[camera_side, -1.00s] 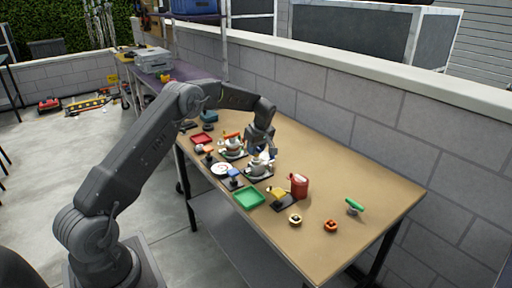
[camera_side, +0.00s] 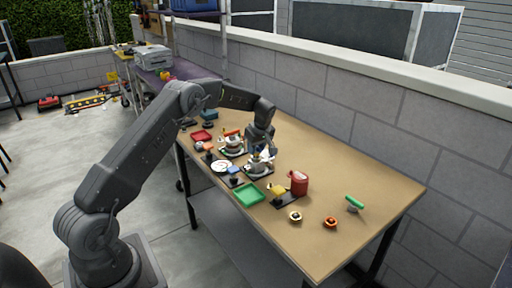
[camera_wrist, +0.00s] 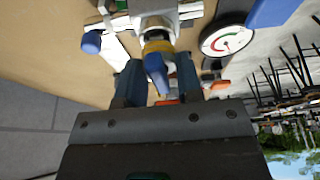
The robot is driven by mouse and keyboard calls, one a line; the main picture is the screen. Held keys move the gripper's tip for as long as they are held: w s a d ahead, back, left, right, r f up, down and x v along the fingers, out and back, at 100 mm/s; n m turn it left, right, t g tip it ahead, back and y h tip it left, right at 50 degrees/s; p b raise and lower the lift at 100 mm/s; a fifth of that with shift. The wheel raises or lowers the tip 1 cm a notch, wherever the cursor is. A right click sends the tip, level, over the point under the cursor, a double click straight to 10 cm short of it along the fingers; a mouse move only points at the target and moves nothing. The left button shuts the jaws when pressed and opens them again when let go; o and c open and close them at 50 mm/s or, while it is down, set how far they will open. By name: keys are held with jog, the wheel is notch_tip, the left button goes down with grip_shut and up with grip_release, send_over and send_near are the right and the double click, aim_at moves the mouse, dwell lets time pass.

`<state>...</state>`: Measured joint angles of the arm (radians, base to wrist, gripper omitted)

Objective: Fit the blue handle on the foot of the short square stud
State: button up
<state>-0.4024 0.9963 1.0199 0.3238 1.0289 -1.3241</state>
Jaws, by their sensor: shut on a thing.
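My gripper (camera_wrist: 158,82) points at the grey-and-white fixture, with a finger on each side of a blue handle (camera_wrist: 155,72) that has a yellow collar. It is shut on this handle. The handle's collar end lies against or just in front of the fixture's white round part (camera_wrist: 156,28); I cannot tell whether they are joined. A second blue knob (camera_wrist: 91,42) shows to the left in the wrist view. In the side view my gripper (camera_side: 259,150) is low over the fixture (camera_side: 260,167) and hides part of it. I cannot make out the square studs.
A round dial (camera_wrist: 227,41) lies right of the fixture in the wrist view.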

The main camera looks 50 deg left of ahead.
jog(key=shift+f, duration=0.5)
dwell(0.8)
jog(key=o, duration=1.1)
jog(key=shift+o, duration=0.4)
jog(key=shift+o, duration=1.3)
jog(key=shift+r, duration=0.1)
jog(key=shift+r, duration=3.65)
